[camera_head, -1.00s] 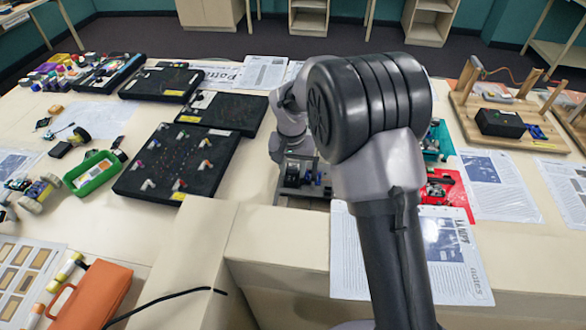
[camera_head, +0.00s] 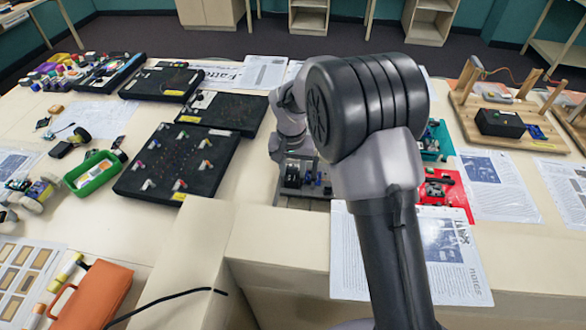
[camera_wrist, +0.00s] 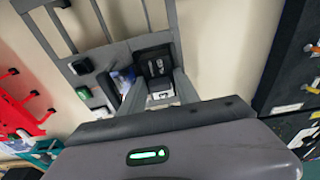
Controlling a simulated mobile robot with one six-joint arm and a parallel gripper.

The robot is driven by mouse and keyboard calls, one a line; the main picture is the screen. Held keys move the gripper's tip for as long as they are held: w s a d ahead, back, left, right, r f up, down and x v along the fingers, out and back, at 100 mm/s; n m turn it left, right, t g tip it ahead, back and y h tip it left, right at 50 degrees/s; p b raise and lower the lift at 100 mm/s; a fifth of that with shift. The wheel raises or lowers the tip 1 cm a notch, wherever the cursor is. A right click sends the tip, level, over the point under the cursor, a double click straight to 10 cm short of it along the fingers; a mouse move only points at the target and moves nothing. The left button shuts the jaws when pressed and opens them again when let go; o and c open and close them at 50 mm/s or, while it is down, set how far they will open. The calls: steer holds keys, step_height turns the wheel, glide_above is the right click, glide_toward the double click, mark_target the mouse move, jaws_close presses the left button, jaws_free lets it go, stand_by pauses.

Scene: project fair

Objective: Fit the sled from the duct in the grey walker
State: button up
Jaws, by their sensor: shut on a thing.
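The grey walker (camera_wrist: 95,48) is a flat grey frame with bars, lying on the table under my gripper; it also shows in the head view (camera_head: 292,192), partly behind my arm. My gripper (camera_wrist: 153,88) is over the frame, its two dark fingers shut on a small part. I take this part, a dark block with pale slots (camera_wrist: 156,66), to be the sled. It is over or at the frame's right portion; I cannot tell whether it is seated. A blue-and-white piece (camera_wrist: 124,80) and a green piece (camera_wrist: 83,93) sit beside it. I cannot make out the duct.
A red frame (camera_head: 450,188) and a teal one (camera_head: 436,140) lie right of the grey walker, partly behind my arm. Black pegged boards (camera_head: 185,165) lie to the left, with a green tray (camera_head: 95,175) beyond. Printed sheets (camera_head: 495,185) cover the right side.

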steer(key=shift+s+d+f, duration=0.1)
steer(key=shift+s+f, duration=0.3)
steer(key=shift+f, duration=0.3)
stand_by(0.7)
steer(key=o, duration=1.3)
steer(key=shift+o, duration=0.2)
steer(key=shift+w+r+p, duration=0.25)
steer(key=shift+r+p, duration=0.15)
steer(key=shift+r, duration=0.2)
steer(key=shift+w+r+p, duration=0.2)
steer(key=shift+r+p, duration=0.2)
steer(key=shift+r, duration=0.2)
steer(key=shift+w+r+p, duration=0.1)
steer(key=shift+r+p, duration=1.65)
steer(key=shift+r, duration=0.95)
